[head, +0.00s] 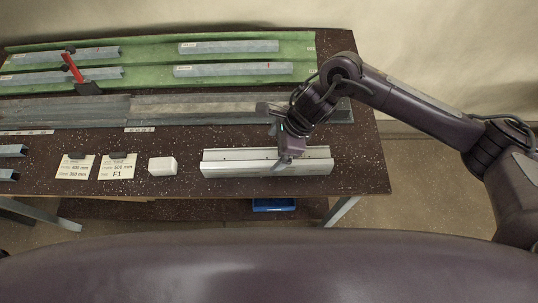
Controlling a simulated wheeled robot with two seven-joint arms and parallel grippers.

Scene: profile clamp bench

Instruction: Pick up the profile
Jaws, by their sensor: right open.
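A silver-grey metal profile (240,164) with a channel shape lies along the front right of the dark speckled bench (360,170). My right gripper (283,165) is at the profile, right of its middle, with its fingers pointing down at the channel. It is open. The fingers hide a small part of the profile, and I cannot tell whether they touch it. My left gripper is not in view.
A white block (162,166) and two label cards (117,167) lie left of the profile. Behind are a long grey rail (190,107) and green trays (150,48) with metal profiles and a red-handled clamp (72,68). A blue bin (273,205) is below the bench.

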